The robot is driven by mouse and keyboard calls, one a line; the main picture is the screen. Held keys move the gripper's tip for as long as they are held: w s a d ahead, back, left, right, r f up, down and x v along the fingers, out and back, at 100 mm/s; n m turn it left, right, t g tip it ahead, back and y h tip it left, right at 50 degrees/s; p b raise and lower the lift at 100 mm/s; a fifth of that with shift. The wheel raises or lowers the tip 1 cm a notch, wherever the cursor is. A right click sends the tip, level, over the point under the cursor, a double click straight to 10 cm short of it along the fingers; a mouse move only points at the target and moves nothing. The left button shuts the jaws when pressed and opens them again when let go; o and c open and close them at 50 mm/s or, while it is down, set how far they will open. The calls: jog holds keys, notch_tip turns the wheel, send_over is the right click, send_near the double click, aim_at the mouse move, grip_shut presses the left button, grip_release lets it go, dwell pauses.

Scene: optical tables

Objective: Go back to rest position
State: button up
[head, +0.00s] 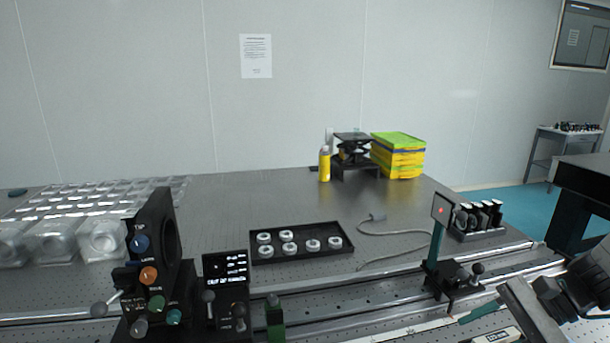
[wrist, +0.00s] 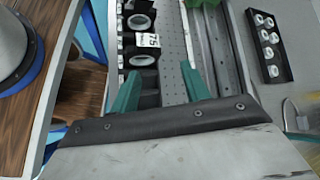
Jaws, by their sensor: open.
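My gripper (wrist: 160,84) shows in the wrist view as two green fingers spread well apart, with nothing between them. Below and between the fingers are a perforated metal table surface and black mounts, one with a white label (wrist: 148,40). In the head view my gripper (head: 482,311) is at the lower right, above the front rail, with a green finger pointing left. The arm comes in from the right edge. The card post (head: 437,240) with a red dot stands on the rail just beyond it.
A black tray (head: 302,253) with several white rings lies mid-table. A dark optical unit with knobs (head: 154,265) and a small display (head: 226,270) stand at left front. Clear boxes (head: 103,240) sit at left, yellow boxes (head: 398,158) at the back. The table's back middle is clear.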

jog(key=s+a+r+n+h, duration=0.4)
jog(key=s+r+n+h, duration=0.6)
jog(key=s+r+n, duration=0.1)
jog(key=shift+a+r+n, duration=0.15)
jog(key=shift+a+n, duration=0.15)
jog(key=shift+n, duration=0.6)
jog(key=shift+o, duration=0.4)
